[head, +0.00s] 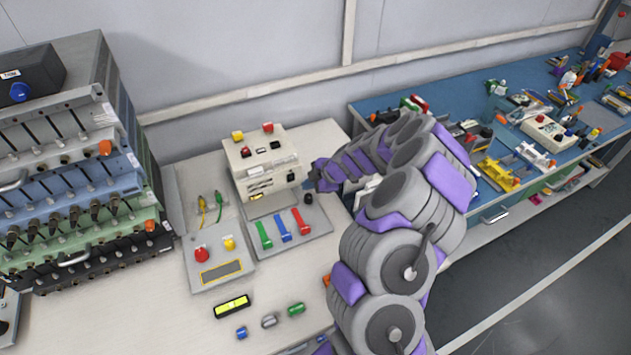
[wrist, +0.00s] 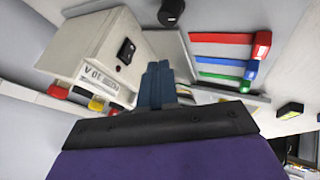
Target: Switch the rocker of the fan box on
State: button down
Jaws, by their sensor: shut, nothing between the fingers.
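A beige box (head: 258,178) stands on the light bench in the head view, with yellow and red terminals on top. It shows large at the upper left of the wrist view (wrist: 92,48). A black rocker switch (wrist: 126,51) sits on its side face; its setting is too small to tell. No label reading fan is legible, but this box bears the rocker. My gripper (head: 312,178) is just right of the box in the head view. In the wrist view its fingers (wrist: 158,75) are together and empty, beside the box's side face, apart from the rocker in the picture.
Green, blue and red levers (head: 283,229) lie on a plate in front of the box, near a black knob (head: 308,198). A panel with red and yellow buttons (head: 220,262) is in front. A rack (head: 80,190) stands left; a cluttered blue bench (head: 470,100) is right.

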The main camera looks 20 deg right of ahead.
aim_at(289, 182)
jog(key=x, duration=0.3)
jog(key=shift+w+a+f+b, duration=0.15)
jog(key=shift+f+b, duration=0.2)
jog(key=shift+b, duration=0.05)
jog(key=w, duration=0.3)
jog(key=shift+r, duration=0.15)
jog(key=shift+w+r+b, duration=0.15)
jog(key=shift+w+b, duration=0.2)
jog(key=shift+w, duration=0.25)
jog(key=shift+w+d+r+g+p, duration=0.15)
jog(key=shift+w+d+g+p, duration=0.2)
jog(key=shift+p, duration=0.35)
jog(key=shift+a, duration=0.2)
